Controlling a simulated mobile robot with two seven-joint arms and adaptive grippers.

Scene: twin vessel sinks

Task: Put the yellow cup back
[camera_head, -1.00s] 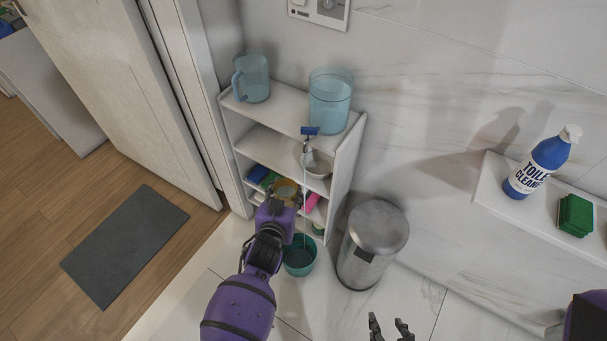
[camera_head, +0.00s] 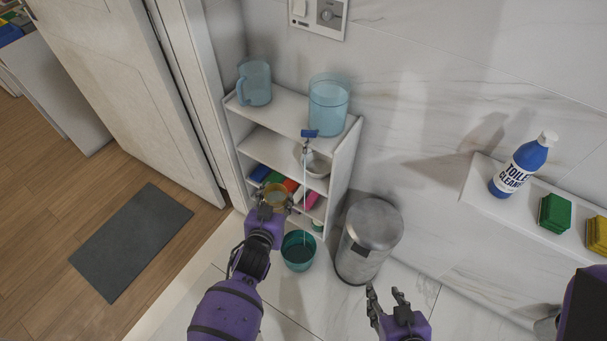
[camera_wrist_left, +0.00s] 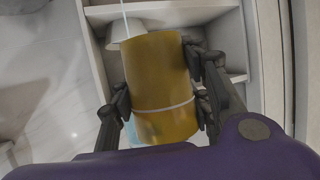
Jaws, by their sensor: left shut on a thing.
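The yellow cup (camera_wrist_left: 160,80) fills the middle of the left wrist view, with fingers against both its sides. In the head view the cup (camera_head: 277,192) shows small in front of the lower part of the white shelf unit (camera_head: 282,147). My left gripper (camera_head: 274,202) is shut on the cup and holds it before the shelves. In the wrist view the shelf boards lie behind the cup. My right gripper (camera_head: 387,301) is open and empty at the bottom of the head view, right of the metal bin.
A metal bin (camera_head: 370,232) stands right of the shelf unit. A teal bucket (camera_head: 299,251) with a thin stick stands before it. A blue pitcher (camera_head: 254,84) and a clear blue container (camera_head: 328,105) stand on top. A grey bowl (camera_head: 316,166) sits inside.

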